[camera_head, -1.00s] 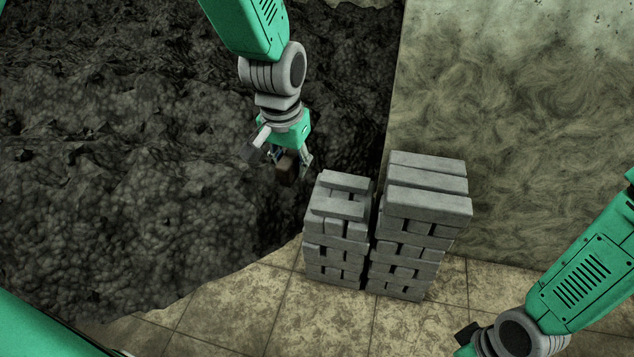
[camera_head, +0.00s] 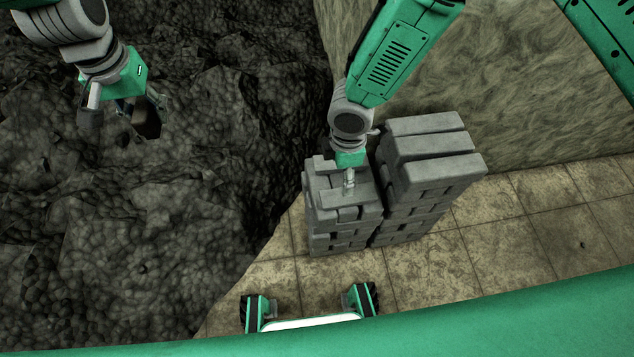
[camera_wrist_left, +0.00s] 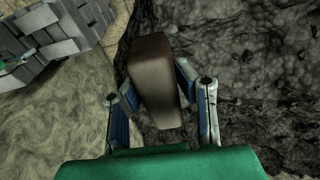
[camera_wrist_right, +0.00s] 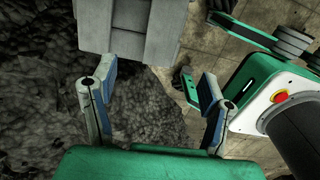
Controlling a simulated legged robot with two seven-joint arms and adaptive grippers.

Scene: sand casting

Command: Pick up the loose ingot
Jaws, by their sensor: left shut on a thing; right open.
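A shorter stack of grey ingots (camera_head: 337,236) stands on the tiles, with ingots lying unevenly on its top. A grey ingot (camera_head: 340,197) lies across that top at the front; I cannot tell surely which one is loose. My right gripper (camera_head: 349,184) is over this top, open and pointing down. In the right wrist view, grey ingots (camera_wrist_right: 130,30) show beyond the open fingers, with nothing between them. My left gripper (camera_head: 124,116) is over the dark heap, shut on a dark brown block (camera_wrist_left: 155,85), whose dark side also shows in the head view (camera_head: 151,121).
A taller ingot stack (camera_head: 428,147) stands close on the right of the shorter one. A dark lumpy heap (camera_head: 170,200) fills the left. A rough wall (camera_head: 530,90) rises behind. Tiled floor (camera_head: 520,225) at the right is clear.

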